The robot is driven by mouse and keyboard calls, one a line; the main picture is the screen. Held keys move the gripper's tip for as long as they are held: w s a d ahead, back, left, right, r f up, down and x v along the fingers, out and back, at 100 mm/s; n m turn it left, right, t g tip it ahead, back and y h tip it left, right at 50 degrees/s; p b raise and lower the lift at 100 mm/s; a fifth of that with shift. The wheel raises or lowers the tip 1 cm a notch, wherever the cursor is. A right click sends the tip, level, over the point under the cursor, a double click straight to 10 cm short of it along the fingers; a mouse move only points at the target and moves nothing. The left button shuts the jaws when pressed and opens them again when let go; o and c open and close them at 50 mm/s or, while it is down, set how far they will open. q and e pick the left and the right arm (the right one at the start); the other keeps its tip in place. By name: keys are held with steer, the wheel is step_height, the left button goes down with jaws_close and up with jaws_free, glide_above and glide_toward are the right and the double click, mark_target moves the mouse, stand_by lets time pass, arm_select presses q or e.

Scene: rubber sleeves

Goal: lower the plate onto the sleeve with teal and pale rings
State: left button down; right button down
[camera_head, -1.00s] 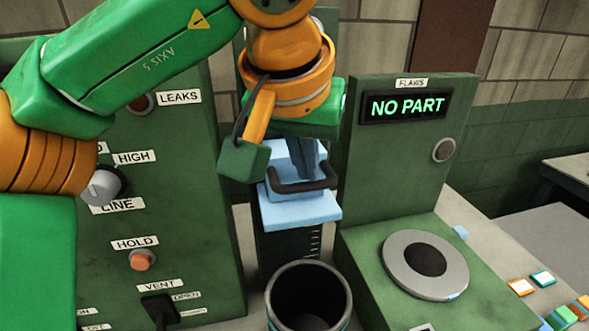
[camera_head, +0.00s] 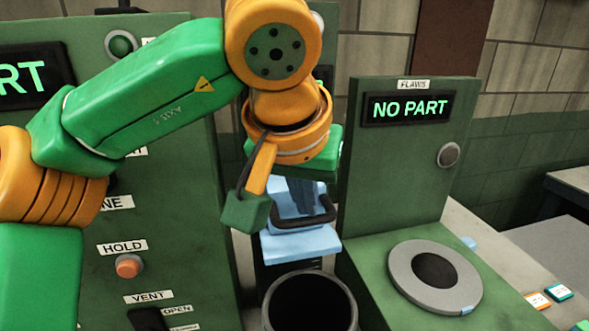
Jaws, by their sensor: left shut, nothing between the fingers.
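The plate (camera_head: 301,245) is a pale blue slab with a raised blue block and a dark bar handle (camera_head: 310,217), in the middle of the view. My left gripper (camera_head: 304,205) is shut and empty, pointing down at the handle; whether it touches the handle I cannot tell. The sleeve (camera_head: 310,277) is a dark, open-topped cylinder at the bottom edge, in front of and below the plate in the picture. Only its rim and inside show; its coloured rings are out of frame. My right gripper is not in view.
A green panel (camera_head: 212,262) with a HOLD button (camera_head: 129,267) and a VENT switch stands at left. At right, the FLAWS station (camera_head: 408,190) reads NO PART and has a round grey disc (camera_head: 434,277). Small coloured tiles (camera_head: 558,292) lie at lower right.

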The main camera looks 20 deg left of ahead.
mark_target(309, 247)
arm_select(q)
steer(key=shift+f+b, duration=2.3)
steer(key=shift+f, duration=0.9)
steer(key=shift+r, duration=0.1)
steer(key=shift+r, duration=0.1)
step_height(309, 247, up, 8)
steer(key=p, duration=0.9)
steer(key=shift+r, duration=0.1)
steer(key=shift+f, duration=0.25)
